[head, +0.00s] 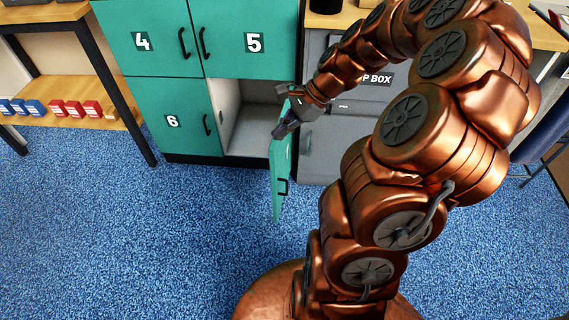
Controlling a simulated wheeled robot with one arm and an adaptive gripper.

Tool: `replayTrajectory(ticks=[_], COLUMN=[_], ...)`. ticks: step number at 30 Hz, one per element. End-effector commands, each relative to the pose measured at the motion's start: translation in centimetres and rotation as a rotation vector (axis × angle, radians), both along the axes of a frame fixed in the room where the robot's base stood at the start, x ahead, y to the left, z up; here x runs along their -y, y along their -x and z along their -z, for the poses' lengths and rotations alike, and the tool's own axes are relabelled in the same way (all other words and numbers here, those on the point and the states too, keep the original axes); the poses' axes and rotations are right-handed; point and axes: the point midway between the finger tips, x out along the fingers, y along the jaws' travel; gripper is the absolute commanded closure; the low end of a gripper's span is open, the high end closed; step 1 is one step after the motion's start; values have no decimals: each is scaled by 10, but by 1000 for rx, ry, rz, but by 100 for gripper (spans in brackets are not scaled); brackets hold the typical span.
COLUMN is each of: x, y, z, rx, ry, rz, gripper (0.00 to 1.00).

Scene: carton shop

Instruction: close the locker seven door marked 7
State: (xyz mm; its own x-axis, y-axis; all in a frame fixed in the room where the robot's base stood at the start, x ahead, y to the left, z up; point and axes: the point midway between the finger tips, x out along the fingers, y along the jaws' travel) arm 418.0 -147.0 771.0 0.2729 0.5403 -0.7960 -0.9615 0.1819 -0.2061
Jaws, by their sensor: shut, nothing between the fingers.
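The locker seven door (277,198) stands wide open in the head view, swung out toward me and seen nearly edge-on, with a dark handle on it. Its number is not visible from here. The locker compartment (257,132) behind it is open, and its grey inside looks empty where I can see it. My gripper (279,133) is shut and empty at the upper part of the open door. It overlaps the door in the picture; I cannot tell whether it touches. My arm hides part of the door's hinge side.
Closed teal doors 4 (143,41), 5 (253,42) and 6 (172,121) surround the compartment. A grey drop box cabinet (318,150) stands to the right, partly behind my arm. A wooden shelf (75,110) with small boxes is at left. Blue carpet in front is clear.

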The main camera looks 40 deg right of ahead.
Motion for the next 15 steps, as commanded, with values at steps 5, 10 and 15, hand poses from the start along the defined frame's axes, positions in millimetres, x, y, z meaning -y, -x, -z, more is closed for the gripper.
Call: replayTrajectory(ticks=[5,10,15], x=[77,123,139], y=[-7,-1,1], z=[75,111,124], rx=[-55,-89,-103], ry=[-134,-216,-249], rz=[347,553,629], gripper=[100,100,100])
